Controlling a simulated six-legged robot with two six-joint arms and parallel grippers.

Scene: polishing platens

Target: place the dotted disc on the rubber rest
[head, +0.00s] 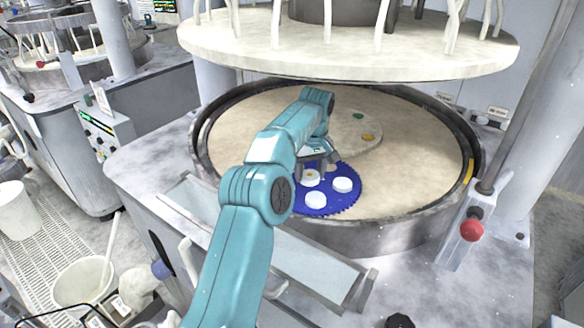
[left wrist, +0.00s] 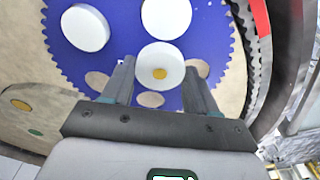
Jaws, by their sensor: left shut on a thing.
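The dotted disc (left wrist: 160,62) is white with a yellow dot and sits between the fingers of my left gripper (left wrist: 158,85), which is shut on it. In the head view the same disc (head: 311,179) shows at the end of my left arm, over the blue toothed carrier (head: 322,205). I cannot tell whether it is clear of the carrier. In the left wrist view open holes show in the blue carrier (left wrist: 215,45) beside and below the disc. I cannot make out the rubber rest for certain. My right gripper is not in view.
Two plain white discs (head: 342,185) lie on the carrier. A beige round plate (head: 350,120) with green and orange spots lies behind it on the platen (head: 420,170). The ring wall (head: 400,235) surrounds the platen; the upper plate (head: 345,55) hangs above. A shelf (head: 310,262) lies in front.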

